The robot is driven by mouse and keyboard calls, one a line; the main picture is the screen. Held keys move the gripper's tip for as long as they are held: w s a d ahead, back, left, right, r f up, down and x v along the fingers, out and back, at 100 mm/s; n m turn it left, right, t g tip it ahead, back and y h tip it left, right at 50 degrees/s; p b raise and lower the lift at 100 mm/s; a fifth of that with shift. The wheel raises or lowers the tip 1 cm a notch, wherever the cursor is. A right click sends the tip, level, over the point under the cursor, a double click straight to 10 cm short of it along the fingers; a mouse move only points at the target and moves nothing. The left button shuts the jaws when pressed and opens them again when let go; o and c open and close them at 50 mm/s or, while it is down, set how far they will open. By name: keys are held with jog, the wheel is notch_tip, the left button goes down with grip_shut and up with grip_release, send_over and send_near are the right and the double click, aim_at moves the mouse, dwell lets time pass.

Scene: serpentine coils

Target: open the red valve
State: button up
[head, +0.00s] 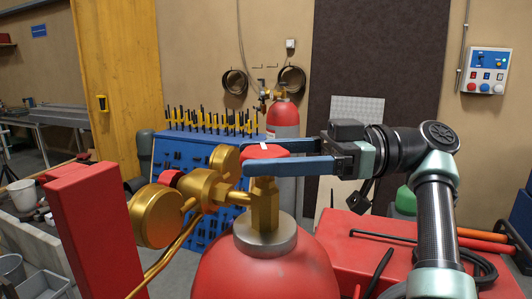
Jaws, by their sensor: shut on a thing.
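The red valve (263,152) is a knob with a small white mark, on top of the brass valve body (265,203) of a large red gas cylinder (265,270). My gripper (262,157) reaches in from the right, its two long blue fingers level. The fingers are shut on the red valve, one on the far side and one on the near side. The near finger hides part of the knob. Brass gauges (157,214) and a regulator (202,189) stick out to the left of the valve.
A red post (90,235) stands at left front. A blue tool rack (170,160) with several yellow-black handles is behind. Another red cylinder (283,118) stands farther back. A red surface (345,245) with tools and hoses lies at right.

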jog(key=shift+n+g, duration=0.3)
jog(key=shift+g, duration=0.2)
jog(key=o, duration=1.3)
jog(key=shift+a, duration=0.1)
jog(key=shift+o, duration=0.2)
